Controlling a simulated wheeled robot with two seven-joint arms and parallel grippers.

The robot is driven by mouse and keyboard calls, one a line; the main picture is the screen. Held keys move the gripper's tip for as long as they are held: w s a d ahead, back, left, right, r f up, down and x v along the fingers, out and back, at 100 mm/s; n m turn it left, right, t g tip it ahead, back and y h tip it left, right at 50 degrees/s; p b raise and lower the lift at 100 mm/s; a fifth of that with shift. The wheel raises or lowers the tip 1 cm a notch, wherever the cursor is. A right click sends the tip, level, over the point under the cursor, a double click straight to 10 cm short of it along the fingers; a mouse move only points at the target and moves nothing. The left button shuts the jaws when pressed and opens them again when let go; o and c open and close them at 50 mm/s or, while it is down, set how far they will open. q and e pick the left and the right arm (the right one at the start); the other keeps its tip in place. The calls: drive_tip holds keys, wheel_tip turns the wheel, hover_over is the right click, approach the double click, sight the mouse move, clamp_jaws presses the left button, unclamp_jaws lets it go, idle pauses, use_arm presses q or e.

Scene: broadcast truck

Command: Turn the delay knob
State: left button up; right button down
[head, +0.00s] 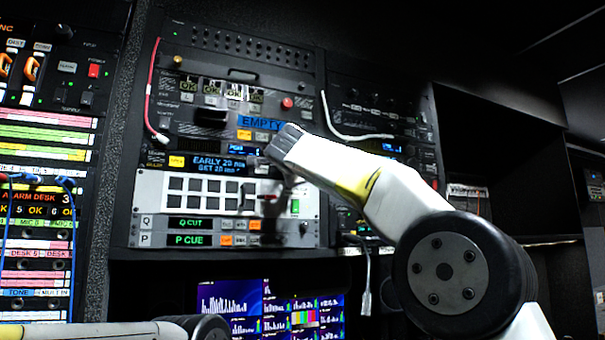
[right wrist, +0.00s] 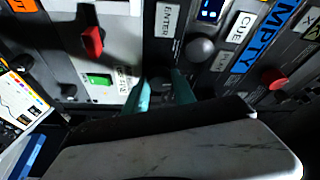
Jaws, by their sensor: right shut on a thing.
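My right gripper (right wrist: 162,88) is at the rack panel, its two teal fingers closed around a small dark knob (right wrist: 160,73) below the ENTER label. No delay label can be read beside this knob. A grey round knob (right wrist: 201,49) sits just right of it, outside the fingers. In the head view my right arm reaches in from the right and its wrist covers the knob. The delay display (head: 218,165) reads "EARLY 20 min, SET 20 min". My left gripper is out of view; only part of that arm shows at the bottom left.
A red switch (right wrist: 92,41) and a green button (right wrist: 98,79) are close left of the fingers. A red knob (right wrist: 273,78) is to the right. Red and white cables (head: 331,118) hang on the rack. Monitors (head: 270,308) sit below, and an open dark shelf is at right.

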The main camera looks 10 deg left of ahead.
drive_tip(key=shift+m, duration=0.6)
drive_tip(key=shift+d, duration=0.1)
drive_tip(key=c, duration=1)
unclamp_jaws()
drive_tip(key=shift+c, duration=0.2)
drive_tip(key=v, duration=0.7)
drive_tip(key=shift+s, duration=0.35)
drive_tip(key=shift+r, duration=0.2)
